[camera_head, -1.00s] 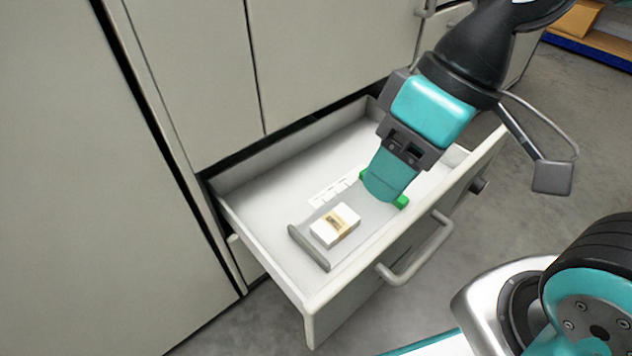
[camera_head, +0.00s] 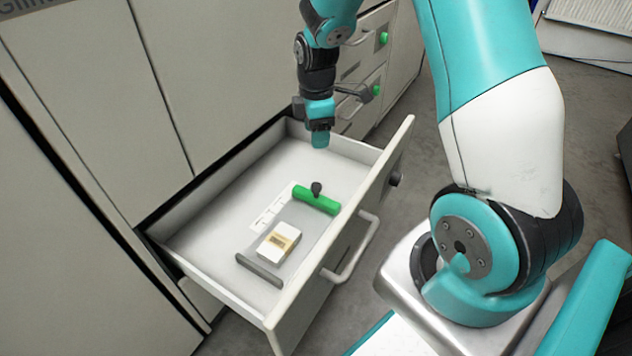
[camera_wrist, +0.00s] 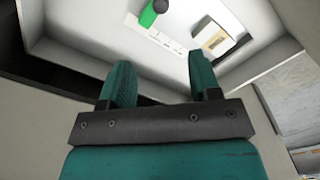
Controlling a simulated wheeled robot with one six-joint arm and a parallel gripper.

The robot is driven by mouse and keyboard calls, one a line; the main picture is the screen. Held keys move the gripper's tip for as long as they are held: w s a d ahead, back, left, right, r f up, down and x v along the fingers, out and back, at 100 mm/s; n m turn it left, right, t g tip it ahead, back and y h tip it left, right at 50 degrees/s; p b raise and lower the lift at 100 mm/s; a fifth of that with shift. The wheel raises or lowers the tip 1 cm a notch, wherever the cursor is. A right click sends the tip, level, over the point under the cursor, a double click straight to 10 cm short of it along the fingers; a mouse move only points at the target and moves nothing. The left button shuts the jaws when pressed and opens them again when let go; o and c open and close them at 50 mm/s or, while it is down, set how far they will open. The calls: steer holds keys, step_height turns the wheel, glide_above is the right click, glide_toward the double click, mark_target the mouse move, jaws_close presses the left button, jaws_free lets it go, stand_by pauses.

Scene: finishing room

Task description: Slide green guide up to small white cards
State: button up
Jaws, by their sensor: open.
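The green guide (camera_head: 316,199) is a bar with a dark knob (camera_head: 316,187), lying across a grey plate in the open drawer. The small white cards (camera_head: 279,243) are a stack with a tan band, lying on the plate between the guide and a grey end stop (camera_head: 259,270). A gap separates the guide from the cards. My gripper (camera_head: 320,140) is above the far end of the drawer, apart from the guide. In the wrist view its fingers (camera_wrist: 160,80) are open and empty, with the guide (camera_wrist: 149,14) and cards (camera_wrist: 213,39) beyond them.
The drawer (camera_head: 199,231) has raised walls and a front handle (camera_head: 352,252). A white marked strip (camera_head: 271,208) lies beside the plate. Cabinet doors (camera_head: 90,90) stand behind. Drawers with green knobs (camera_head: 383,38) stand at the back right.

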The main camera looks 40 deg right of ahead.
mark_target(316, 185)
step_height(316, 185, down, 17)
steer(key=b, duration=0.5)
steer(key=shift+r+b, duration=0.15)
steer(key=shift+b, duration=0.2)
steer(key=shift+c, duration=0.5)
